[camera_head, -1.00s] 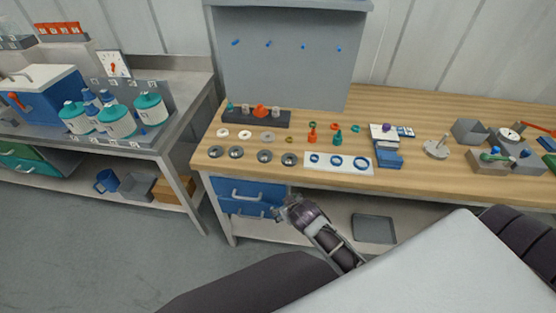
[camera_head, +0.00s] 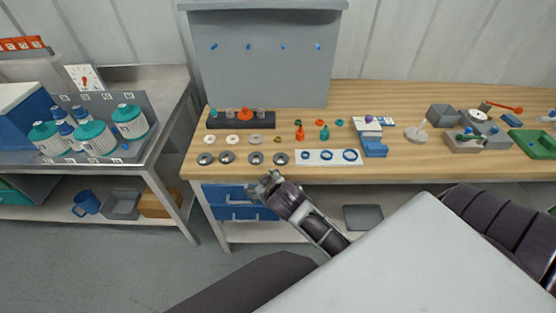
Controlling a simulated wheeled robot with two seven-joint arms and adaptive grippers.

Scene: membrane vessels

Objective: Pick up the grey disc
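A flat grey disc (camera_head: 255,139) lies on the wooden bench, at the right end of a short row with two paler discs (camera_head: 232,139). A row of several dark metallic ring-like pieces (camera_head: 255,158) lies in front of it, nearer the bench edge. My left gripper (camera_head: 267,181) is in front of the bench edge, before the blue drawers and below the grey disc in the picture. It is apart from the disc, and nothing shows in it. Its fingers are too small to tell open from shut. My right gripper is not in view.
A dark rack (camera_head: 241,124) with small parts stands behind the discs. A white card (camera_head: 328,157) with blue rings and a blue block (camera_head: 374,147) lie to the right. Blue drawers (camera_head: 232,203) sit under the bench. A side table holds teal-lidded bottles (camera_head: 94,138).

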